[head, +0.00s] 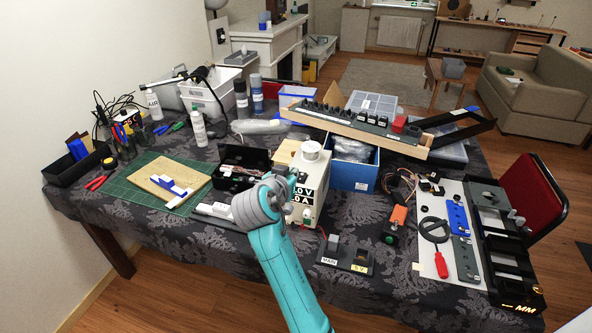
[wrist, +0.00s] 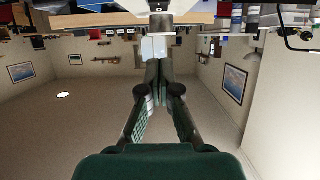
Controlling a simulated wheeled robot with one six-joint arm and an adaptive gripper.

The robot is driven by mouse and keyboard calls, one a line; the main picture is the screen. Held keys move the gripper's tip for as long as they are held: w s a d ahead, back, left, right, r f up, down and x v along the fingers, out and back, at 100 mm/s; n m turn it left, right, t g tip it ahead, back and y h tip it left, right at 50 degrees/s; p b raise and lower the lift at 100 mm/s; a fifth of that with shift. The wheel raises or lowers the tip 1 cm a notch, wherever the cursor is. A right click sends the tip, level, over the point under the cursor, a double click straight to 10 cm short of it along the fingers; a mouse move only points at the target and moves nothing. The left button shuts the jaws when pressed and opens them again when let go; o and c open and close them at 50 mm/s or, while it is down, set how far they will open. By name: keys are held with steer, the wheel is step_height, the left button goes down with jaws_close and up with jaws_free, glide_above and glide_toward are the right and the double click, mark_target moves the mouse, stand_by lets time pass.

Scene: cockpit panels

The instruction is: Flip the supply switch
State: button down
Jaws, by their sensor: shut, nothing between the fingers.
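The supply (head: 305,185) is a pale box with a black label reading partly "0V" and "0A", a round white knob on top and small parts low on its front. It stands mid-table, and my arm covers its left part. I cannot make out for sure which part is the supply switch, or its position. My gripper (head: 292,178) is in front of the box's upper left, mostly hidden by my wrist. In the wrist view my gripper (wrist: 156,66) has its fingers together and empty. A pale block (wrist: 153,47) shows just past the fingertips; I cannot tell if they touch.
A black bin (head: 238,165) stands left of the supply, and a blue box (head: 353,172) stands to its right. A long switch panel (head: 365,128) lies on top behind. A small block with labelled buttons (head: 345,256) sits in front.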

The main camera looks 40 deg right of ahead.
steer(key=v, duration=0.2)
steer(key=f+v, duration=0.1)
steer(key=v, duration=0.1)
steer(key=shift+s+a+r, duration=0.15)
steer(key=shift+s+a, duration=0.15)
steer(key=shift+a, duration=0.15)
steer(key=s+a+f+n+t+y, duration=0.1)
steer(key=s+a+f+n+y, duration=0.15)
steer(key=f, duration=0.45)
steer(key=s+a+f+n+t+y, duration=0.1)
steer(key=s+f+n+t, duration=0.2)
steer(key=f, duration=0.4)
steer(key=s+a+f+n+y, duration=0.2)
steer(key=s+a+f, duration=0.15)
steer(key=s, duration=0.35)
steer(key=s+a+f+n+y, duration=0.2)
steer(key=s+f, duration=0.2)
steer(key=s, duration=0.3)
steer(key=s+a+r+t+y, duration=0.1)
steer(key=s+a+r+y, duration=0.1)
steer(key=s, duration=1.1)
steer(key=s+a+r+n+t+y, duration=0.1)
steer(key=s+a+r, duration=0.2)
steer(key=s, duration=1)
steer(key=shift+a+r+t+y, duration=0.3)
steer(key=shift+r+y, duration=0.05)
steer(key=shift+r, duration=0.65)
